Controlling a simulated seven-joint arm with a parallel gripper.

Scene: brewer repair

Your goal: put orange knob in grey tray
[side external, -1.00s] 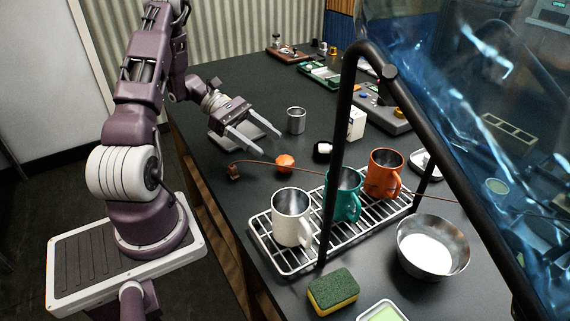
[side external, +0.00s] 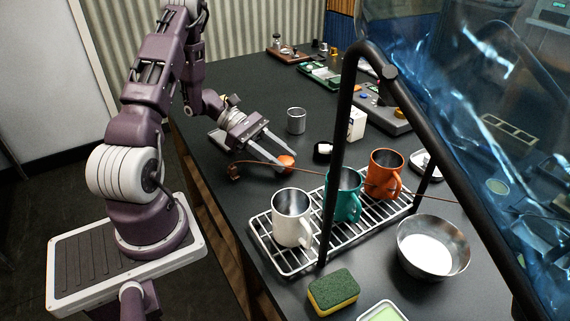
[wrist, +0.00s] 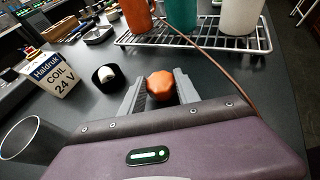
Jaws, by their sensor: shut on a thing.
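The orange knob (side external: 286,161) is a small faceted piece at the tips of my gripper (side external: 282,160), low over the dark table. In the wrist view the knob (wrist: 160,86) sits between the two grey fingers of my gripper (wrist: 160,80), which are shut on it. I cannot tell whether it touches the table. A small tray with a pale grey rim (side external: 428,174) lies behind the mug rack at the right, partly hidden by the black frame bar. I cannot tell for sure that it is the grey tray.
The wire rack (side external: 268,256) with white, teal and orange mugs stands right of my gripper. A thin brown cable (side external: 262,162) passes close to the fingers. A metal cup (side external: 296,120), a coil box (wrist: 55,74) and a black-and-white round part (wrist: 106,76) stand nearby. A black bar (side external: 341,150) rises over the rack.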

